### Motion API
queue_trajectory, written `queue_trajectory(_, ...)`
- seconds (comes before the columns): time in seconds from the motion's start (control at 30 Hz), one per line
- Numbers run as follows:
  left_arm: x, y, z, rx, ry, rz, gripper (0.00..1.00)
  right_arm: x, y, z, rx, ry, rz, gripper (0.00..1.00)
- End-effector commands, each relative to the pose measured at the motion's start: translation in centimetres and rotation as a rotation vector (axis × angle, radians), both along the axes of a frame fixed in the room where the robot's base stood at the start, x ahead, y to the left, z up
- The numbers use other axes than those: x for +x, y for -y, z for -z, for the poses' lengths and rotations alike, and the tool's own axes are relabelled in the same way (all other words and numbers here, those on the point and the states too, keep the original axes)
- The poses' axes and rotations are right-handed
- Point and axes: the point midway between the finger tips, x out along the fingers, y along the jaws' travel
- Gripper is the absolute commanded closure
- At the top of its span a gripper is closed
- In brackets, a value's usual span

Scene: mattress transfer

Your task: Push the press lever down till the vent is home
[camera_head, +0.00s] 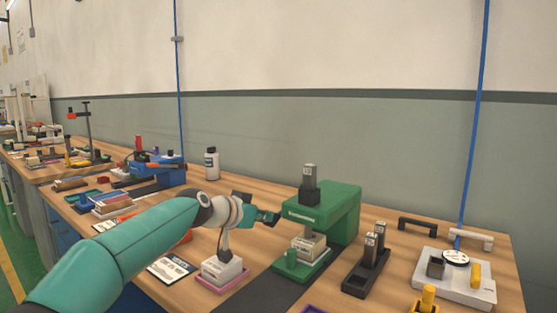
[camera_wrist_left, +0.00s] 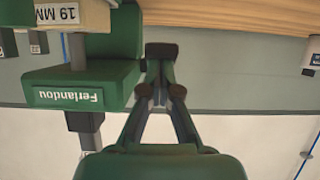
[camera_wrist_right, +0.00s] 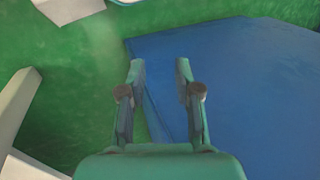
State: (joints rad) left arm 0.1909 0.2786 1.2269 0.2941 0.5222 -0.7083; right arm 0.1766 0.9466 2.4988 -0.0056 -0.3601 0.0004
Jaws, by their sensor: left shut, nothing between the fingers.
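The green press (camera_head: 340,210) stands on the bench, with a grey and black ram (camera_head: 310,185) through its head. A pale block, which may be the vent (camera_head: 309,246), sits under the head. My left gripper (camera_head: 266,216) is shut and empty, just left of the press head. In the left wrist view the press (camera_wrist_left: 80,85) appears upside down beside my shut fingers (camera_wrist_left: 161,75). A dark block (camera_wrist_left: 161,50) shows at the fingertips; I cannot tell whether it is the lever's end. My right gripper (camera_wrist_right: 160,70) is open and empty, away from the press.
A pink tray (camera_head: 222,278) with a pale block is left of the press. A black stand (camera_head: 366,270) and a white fixture (camera_head: 454,278) are to its right. A white bottle (camera_head: 211,163) stands behind. Blue and green surfaces (camera_wrist_right: 240,90) lie below my right gripper.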

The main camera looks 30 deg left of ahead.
Motion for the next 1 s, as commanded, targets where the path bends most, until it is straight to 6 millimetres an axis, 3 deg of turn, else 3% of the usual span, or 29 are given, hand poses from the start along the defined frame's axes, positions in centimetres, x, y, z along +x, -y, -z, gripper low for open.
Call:
queue_trajectory(0.77,0.0,0.0,0.1,0.0,-0.002,0.0,1.0,0.0,0.0,0.0,0.0,0.0,0.0,0.67)
queue_trajectory(1.0,-0.6,0.0,-1.9,0.001,0.0,0.002,1.0,0.0,0.0,-1.2,0.0,0.0,0.0,0.67)
